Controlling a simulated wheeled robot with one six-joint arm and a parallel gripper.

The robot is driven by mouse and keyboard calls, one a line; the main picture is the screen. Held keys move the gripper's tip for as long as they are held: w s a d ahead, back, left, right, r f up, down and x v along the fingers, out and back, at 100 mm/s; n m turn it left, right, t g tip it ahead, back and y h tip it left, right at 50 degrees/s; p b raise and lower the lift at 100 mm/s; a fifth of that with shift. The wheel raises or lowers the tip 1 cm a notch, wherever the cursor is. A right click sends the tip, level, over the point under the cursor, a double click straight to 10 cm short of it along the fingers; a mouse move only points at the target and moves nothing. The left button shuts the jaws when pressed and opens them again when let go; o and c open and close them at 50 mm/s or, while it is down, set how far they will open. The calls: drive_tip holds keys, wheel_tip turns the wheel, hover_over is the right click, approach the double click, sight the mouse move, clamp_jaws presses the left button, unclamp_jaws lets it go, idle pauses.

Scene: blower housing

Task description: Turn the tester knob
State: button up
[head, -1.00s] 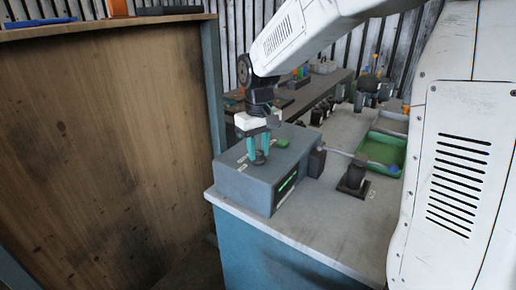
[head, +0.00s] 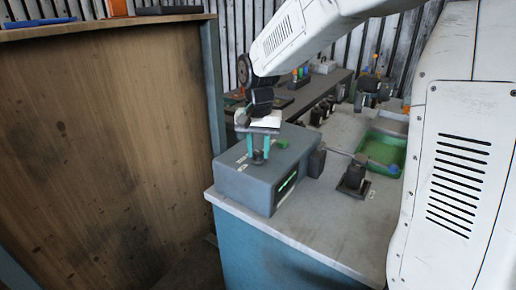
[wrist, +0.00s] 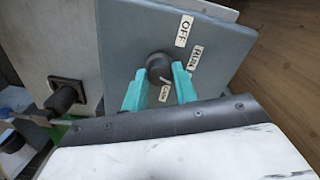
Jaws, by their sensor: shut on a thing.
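The tester (head: 245,183) is a grey box on the bench corner, with a dark display on its front face. Its dark round knob (wrist: 158,66) is on the top plate, with labels OFF (wrist: 184,31), RUN (wrist: 195,58) and a third small label (wrist: 164,93) around it. My gripper (wrist: 160,80), with teal fingers, points down at the knob and is shut on it, one finger on each side. In the head view my gripper (head: 259,155) largely hides the knob. A pale mark shows at the knob's edge towards the third label.
A green button (head: 281,143) is on the tester's top behind my gripper. A dark block stands against the tester's right side. A black fixture (head: 355,175) and a green tray (head: 383,148) are to the right. A wooden panel (head: 110,140) stands at the left.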

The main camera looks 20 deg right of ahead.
sight(259, 152)
drive_tip(key=shift+m, duration=0.3)
drive_tip(key=o, duration=1)
wheel_tip(259, 152, up, 8)
drive_tip(key=shift+f, duration=0.1)
idle(0.4)
